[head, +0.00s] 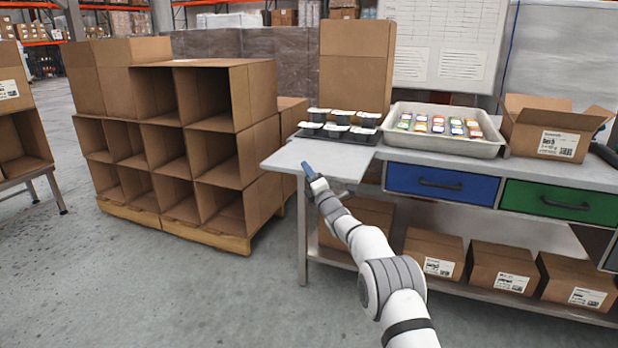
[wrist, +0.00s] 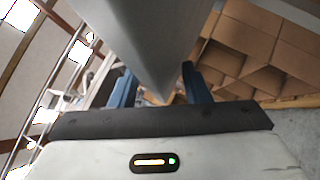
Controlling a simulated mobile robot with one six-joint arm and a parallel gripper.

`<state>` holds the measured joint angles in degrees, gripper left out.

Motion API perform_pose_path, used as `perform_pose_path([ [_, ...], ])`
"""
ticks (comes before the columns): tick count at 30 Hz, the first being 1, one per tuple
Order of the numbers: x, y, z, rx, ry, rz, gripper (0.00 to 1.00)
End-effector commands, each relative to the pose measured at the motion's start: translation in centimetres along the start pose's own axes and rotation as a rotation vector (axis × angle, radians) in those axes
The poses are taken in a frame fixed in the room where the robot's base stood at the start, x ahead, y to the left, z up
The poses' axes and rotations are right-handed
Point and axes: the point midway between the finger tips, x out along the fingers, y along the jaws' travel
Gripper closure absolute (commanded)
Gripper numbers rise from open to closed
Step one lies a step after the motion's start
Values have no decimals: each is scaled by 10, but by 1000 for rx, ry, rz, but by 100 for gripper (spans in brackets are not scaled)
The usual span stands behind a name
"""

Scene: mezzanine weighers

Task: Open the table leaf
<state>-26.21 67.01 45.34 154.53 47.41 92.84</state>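The table leaf (head: 338,163) is a pale grey panel at the left end of the workbench. It sticks out to the left, level or nearly level with the bench top (head: 450,165). My gripper (head: 307,168), with blue fingers, is at the leaf's front edge in the head view. In the wrist view a grey wedge-shaped panel, apparently the leaf (wrist: 150,45), comes down to a point between the fingers of my gripper (wrist: 158,88). The fingers stand apart. I cannot tell whether either touches the panel.
A black tray of cups (head: 337,133) stands by the leaf, with a grey bin (head: 440,148) and an open carton (head: 548,125) farther right. Blue (head: 441,184) and green (head: 560,203) drawers are below. Stacked cardboard boxes (head: 190,140) stand left; floor in front is clear.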

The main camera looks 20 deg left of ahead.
Motion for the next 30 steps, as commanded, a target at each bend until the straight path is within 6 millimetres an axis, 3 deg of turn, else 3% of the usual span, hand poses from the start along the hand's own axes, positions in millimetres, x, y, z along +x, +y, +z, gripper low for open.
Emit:
perform_pose_path([
  [8,-12,4,1,0,0,5,62],
  [21,-66,-1,1,0,0,-2,62],
  [30,-77,-2,-1,1,1,-2,62],
])
